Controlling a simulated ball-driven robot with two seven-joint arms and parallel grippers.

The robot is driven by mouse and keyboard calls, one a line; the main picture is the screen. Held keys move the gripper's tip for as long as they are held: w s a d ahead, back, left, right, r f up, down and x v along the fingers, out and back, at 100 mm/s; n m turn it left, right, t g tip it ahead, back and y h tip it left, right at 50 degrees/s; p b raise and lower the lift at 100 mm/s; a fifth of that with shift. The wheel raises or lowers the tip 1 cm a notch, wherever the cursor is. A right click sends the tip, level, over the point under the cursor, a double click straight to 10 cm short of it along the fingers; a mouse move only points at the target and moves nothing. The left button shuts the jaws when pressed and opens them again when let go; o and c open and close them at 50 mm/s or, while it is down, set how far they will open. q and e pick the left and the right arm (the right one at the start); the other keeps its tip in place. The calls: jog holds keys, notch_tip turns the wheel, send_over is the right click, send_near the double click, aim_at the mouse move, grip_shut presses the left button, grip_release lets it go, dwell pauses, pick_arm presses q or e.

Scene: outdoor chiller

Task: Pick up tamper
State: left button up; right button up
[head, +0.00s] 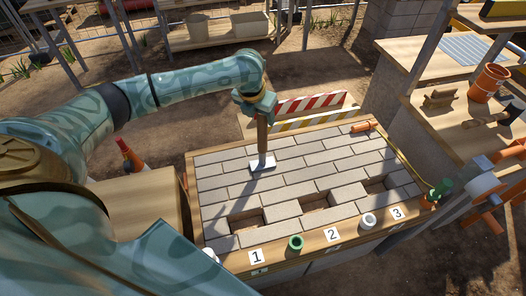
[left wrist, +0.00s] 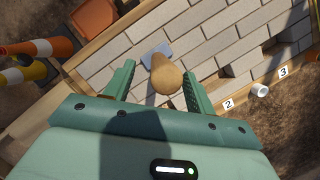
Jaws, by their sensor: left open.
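The tamper stands upright on the paving panel, with a wooden handle (head: 262,135) and a flat pale metal foot (head: 263,162). In the left wrist view the rounded end of its handle (left wrist: 167,76) faces the camera, and the foot (left wrist: 156,53) shows behind it. My left gripper (head: 256,108) is at the top of the handle. Its two green fingers (left wrist: 158,78) are open, one on each side of the handle, with a gap visible on both sides. My right gripper is not in view.
The paving panel (head: 315,168) has a wooden frame and several rectangular holes. A green ring (head: 296,243) and a white ring (head: 368,220) sit on its front edge near number labels. Striped barriers (head: 310,103) stand behind. A workbench with an orange bucket (head: 489,83) is at right.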

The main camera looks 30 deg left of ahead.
pick_arm(q)
jog(key=b, duration=0.2)
send_over(262, 142)
jog(key=w, duration=0.2)
jog(key=f, duration=0.4)
jog(key=shift+a+f, duration=0.15)
jog(key=shift+a, duration=0.25)
jog(key=shift+s, duration=0.1)
grip_shut()
jog(key=shift+w+r, duration=0.2)
jog(key=shift+r, duration=0.05)
jog(key=shift+r+p, duration=0.1)
jog(key=shift+p, duration=0.2)
